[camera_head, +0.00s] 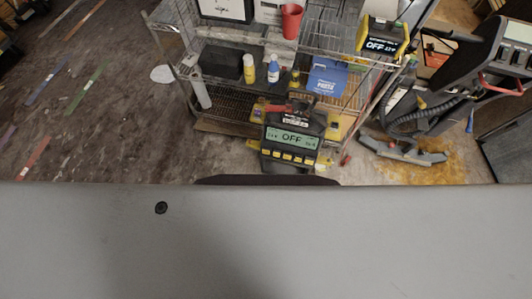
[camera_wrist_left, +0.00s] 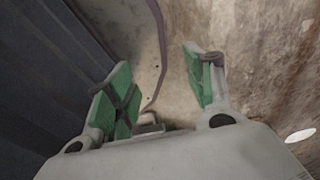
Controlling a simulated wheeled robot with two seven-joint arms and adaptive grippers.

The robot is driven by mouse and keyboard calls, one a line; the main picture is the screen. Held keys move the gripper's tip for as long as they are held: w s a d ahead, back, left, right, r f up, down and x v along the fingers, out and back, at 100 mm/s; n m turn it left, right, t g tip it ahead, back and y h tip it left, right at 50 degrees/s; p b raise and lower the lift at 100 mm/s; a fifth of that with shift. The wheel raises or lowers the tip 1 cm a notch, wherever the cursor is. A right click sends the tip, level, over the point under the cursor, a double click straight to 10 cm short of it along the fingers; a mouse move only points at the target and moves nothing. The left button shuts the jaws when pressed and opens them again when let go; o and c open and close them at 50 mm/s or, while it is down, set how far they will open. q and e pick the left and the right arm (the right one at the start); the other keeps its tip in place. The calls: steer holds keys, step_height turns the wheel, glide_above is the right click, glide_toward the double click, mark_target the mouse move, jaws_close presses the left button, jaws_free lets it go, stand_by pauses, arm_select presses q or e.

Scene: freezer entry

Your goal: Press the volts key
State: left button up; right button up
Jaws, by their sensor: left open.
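A meter (camera_head: 291,141) with a black and yellow body stands at the front of the wire shelf unit in the head view. Its pale green display reads OFF. A row of several yellow keys (camera_head: 288,156) runs below the display; the key labels are too small to read, so I cannot tell which is the volts key. My left gripper (camera_wrist_left: 160,85) shows in the left wrist view with its green-padded fingers apart and nothing between them. Neither gripper shows in the head view, and the meter does not show in the left wrist view.
The wire shelf (camera_head: 325,30) holds a red cup (camera_head: 291,20), bottles, a blue box (camera_head: 327,77) and a second yellow device (camera_head: 381,40) reading OFF. A floor-cleaning machine (camera_head: 505,50) with hose stands at the right. Floor at the left is mostly clear, with coloured stripes.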

arm_select(q)
jaws_close()
steer(key=shift+s, duration=0.1)
stand_by(1.2)
